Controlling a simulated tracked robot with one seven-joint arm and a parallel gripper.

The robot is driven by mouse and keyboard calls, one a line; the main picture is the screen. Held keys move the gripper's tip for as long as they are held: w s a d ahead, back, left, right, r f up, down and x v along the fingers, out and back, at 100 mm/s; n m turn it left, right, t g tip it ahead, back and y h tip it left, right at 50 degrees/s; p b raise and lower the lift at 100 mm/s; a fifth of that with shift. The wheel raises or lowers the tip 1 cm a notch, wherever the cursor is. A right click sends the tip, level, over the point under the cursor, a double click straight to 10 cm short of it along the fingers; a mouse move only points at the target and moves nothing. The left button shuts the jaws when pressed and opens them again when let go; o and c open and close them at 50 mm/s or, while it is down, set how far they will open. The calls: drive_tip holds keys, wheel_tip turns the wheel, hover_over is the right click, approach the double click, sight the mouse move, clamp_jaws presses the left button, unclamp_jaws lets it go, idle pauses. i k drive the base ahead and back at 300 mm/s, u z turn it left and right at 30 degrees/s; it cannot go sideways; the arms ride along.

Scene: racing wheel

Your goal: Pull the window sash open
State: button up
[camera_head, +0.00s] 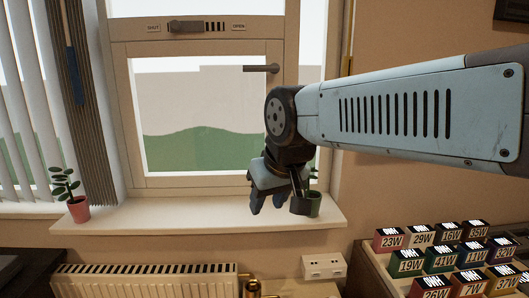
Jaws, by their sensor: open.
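The window sash (134,120) is a pale frame around a glass pane, with green hills and a pale wall behind it. It looks closed in its frame. A dark handle (262,69) sticks out level at the sash's upper right. Above the sash is a vent slider (188,27) between labels reading SHUT and OPEN. My gripper (270,205) hangs open and empty in front of the sash's lower right, over the sill and well below the handle. My arm comes in from the right and hides part of the window's right side.
A radiator (145,282) is below. Several numbered boxes (411,262) sit at lower right. Blinds hang at left.

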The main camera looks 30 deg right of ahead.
sight(123, 54)
drive_tip(key=z, duration=0.05)
drive_tip(key=k, duration=0.3)
drive_tip(key=z, duration=1.75)
drive_tip(key=k, duration=0.4)
drive_tip(key=u, duration=1.35)
drive_tip(key=i, duration=0.95)
drive_tip(key=u, duration=0.1)
